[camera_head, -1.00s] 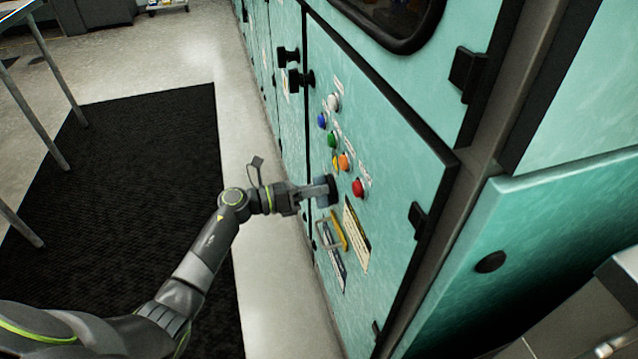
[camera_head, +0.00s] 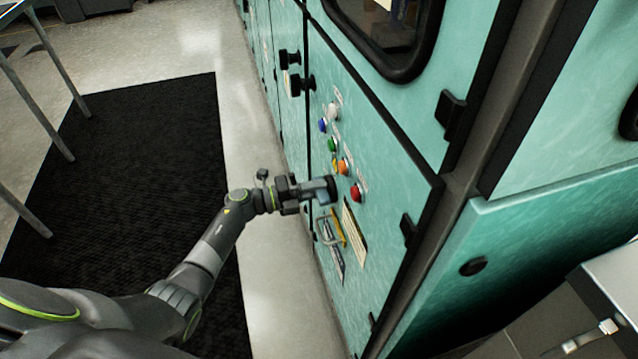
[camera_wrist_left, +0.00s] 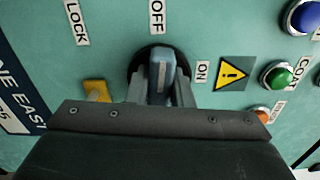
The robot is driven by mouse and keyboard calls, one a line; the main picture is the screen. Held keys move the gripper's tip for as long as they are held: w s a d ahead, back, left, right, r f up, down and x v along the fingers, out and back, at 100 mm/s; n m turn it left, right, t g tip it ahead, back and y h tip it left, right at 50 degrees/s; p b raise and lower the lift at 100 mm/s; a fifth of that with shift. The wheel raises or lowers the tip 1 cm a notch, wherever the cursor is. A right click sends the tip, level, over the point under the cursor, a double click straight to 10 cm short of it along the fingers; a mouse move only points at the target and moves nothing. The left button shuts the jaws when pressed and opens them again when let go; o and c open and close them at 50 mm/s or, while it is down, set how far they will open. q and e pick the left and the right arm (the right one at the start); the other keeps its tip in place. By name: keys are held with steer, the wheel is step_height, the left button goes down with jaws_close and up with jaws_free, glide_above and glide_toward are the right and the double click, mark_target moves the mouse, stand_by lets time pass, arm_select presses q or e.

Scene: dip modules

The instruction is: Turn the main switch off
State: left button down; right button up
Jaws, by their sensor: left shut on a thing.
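The main switch is a blue-grey handle (camera_wrist_left: 163,72) on a round black base (camera_wrist_left: 133,68) on the teal cabinet door. In the left wrist view its handle lies in line with the OFF label (camera_wrist_left: 156,16); the ON label (camera_wrist_left: 202,72) is to the right of it. My left gripper (camera_wrist_left: 161,92) is shut on the handle, one finger on each side. In the head view the gripper (camera_head: 317,190) reaches the switch base (camera_head: 333,188) from the left, and the handle is mostly hidden. My right gripper is not in view.
Several coloured buttons, including a red one (camera_head: 355,193) and a green one (camera_head: 333,145), sit close to the switch. A metal loop handle (camera_head: 325,233) is below it. Black knobs (camera_head: 294,85) stick out farther along. Floor with a black mat (camera_head: 150,190) lies left.

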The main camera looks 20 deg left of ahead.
arm_select(q)
steer(key=shift+n+p, duration=0.3)
steer(key=shift+n, duration=0.4)
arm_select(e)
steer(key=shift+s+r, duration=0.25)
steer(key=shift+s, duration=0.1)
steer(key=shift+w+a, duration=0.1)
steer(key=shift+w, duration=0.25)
arm_select(q)
steer(key=c, duration=1.3)
jaws_free()
steer(key=shift+f, duration=0.1)
steer(key=shift+s+a, duration=0.2)
steer(key=shift+a, duration=0.2)
steer(key=b+v, duration=0.2)
steer(key=v, duration=1.4)
steer(key=shift+s+a, duration=0.2)
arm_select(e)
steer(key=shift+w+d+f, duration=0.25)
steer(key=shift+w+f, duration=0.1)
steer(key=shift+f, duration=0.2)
